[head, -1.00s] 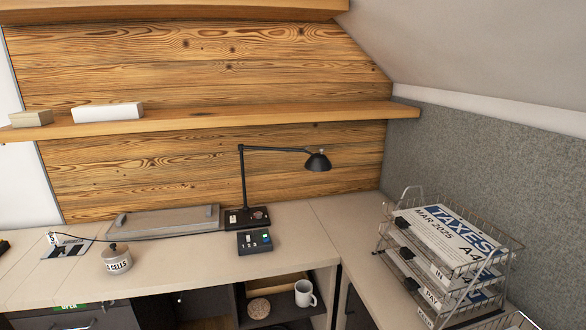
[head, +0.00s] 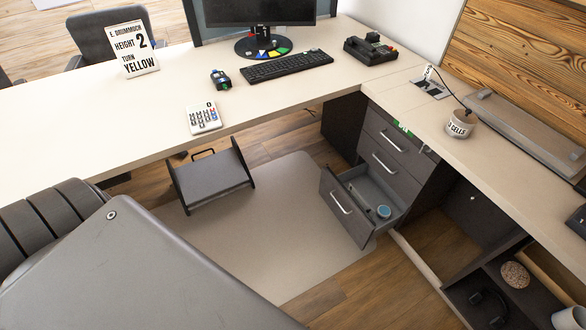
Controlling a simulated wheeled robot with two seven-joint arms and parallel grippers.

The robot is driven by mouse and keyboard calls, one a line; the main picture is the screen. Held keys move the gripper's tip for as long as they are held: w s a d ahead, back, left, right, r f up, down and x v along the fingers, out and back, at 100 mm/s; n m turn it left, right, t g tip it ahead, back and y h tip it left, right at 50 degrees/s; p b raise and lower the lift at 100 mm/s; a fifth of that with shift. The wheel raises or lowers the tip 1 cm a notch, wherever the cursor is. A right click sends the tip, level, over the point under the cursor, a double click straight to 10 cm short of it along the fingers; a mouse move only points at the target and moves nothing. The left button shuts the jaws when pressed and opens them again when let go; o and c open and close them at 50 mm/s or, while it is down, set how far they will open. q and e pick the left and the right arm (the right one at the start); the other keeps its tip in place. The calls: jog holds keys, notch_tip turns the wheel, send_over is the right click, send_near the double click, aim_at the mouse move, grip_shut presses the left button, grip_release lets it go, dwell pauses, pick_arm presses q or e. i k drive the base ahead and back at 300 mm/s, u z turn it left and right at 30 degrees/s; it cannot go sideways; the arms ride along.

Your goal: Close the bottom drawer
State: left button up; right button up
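The bottom drawer (head: 352,222) of the dark grey drawer unit (head: 399,178) is pulled out toward the floor mat. Its front has a pale bar handle (head: 340,202). A small round blue-topped object (head: 384,212) lies inside it, with other small items too small to tell. The two drawers above it, the top one (head: 390,136) and the middle one (head: 384,163), look shut. Neither of my grippers shows in the head view, so their distance from the drawer cannot be seen.
A grey footrest (head: 211,175) stands on the beige floor mat (head: 270,215), left of the drawer. The mat in front of the drawer is clear. An open cabinet (head: 450,235) adjoins the unit on the right. The desk (head: 285,95) holds a keyboard (head: 287,67).

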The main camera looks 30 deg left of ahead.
aim_at(333, 189)
jog(key=z, duration=0.8)
jog(key=i, duration=0.55)
jog(key=u, duration=0.4)
